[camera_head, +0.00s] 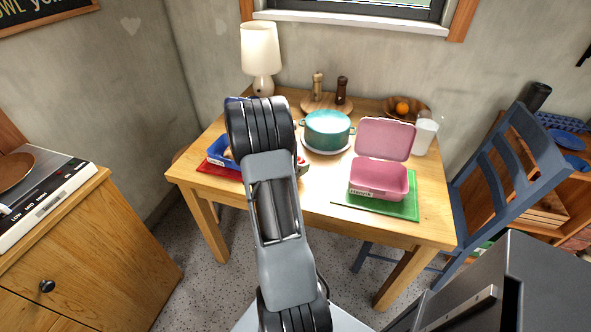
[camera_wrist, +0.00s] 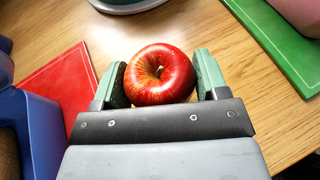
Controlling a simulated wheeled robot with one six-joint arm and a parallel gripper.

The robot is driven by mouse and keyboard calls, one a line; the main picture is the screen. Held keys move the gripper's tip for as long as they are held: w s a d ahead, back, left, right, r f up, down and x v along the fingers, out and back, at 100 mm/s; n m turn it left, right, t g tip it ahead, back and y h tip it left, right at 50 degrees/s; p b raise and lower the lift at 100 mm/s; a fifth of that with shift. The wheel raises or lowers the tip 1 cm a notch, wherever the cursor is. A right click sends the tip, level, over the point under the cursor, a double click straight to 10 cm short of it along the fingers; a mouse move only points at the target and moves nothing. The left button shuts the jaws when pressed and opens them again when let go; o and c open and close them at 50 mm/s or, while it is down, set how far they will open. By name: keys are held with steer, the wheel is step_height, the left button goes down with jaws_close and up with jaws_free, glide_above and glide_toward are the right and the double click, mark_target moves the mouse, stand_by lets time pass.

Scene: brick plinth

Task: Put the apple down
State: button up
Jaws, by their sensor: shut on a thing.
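A red apple (camera_wrist: 160,74) sits between the two green-padded fingers of my gripper (camera_wrist: 163,80) in the wrist view. The gripper is shut on it. Bare wood of the table (camera_wrist: 185,28) shows around the apple, between the red mat and the green mat. I cannot tell whether the apple touches the wood. In the head view my arm hides most of the gripper and the apple; only a small bit of them shows at the arm's right side, over the table (camera_head: 319,187).
An open pink lunchbox (camera_head: 379,194) stands on a green mat (camera_head: 404,210). A blue box (camera_head: 217,154) stands on a red mat (camera_head: 221,171). Behind are a teal pot (camera_head: 327,130), a lamp (camera_head: 261,50), a wooden bowl (camera_head: 420,107) and a white cup (camera_head: 424,138). Bare wood lies between the mats.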

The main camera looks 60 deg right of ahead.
steer(key=shift+f, duration=1)
steer(key=shift+f, duration=0.15)
steer(key=o, duration=0.9)
steer(key=shift+o, duration=0.2)
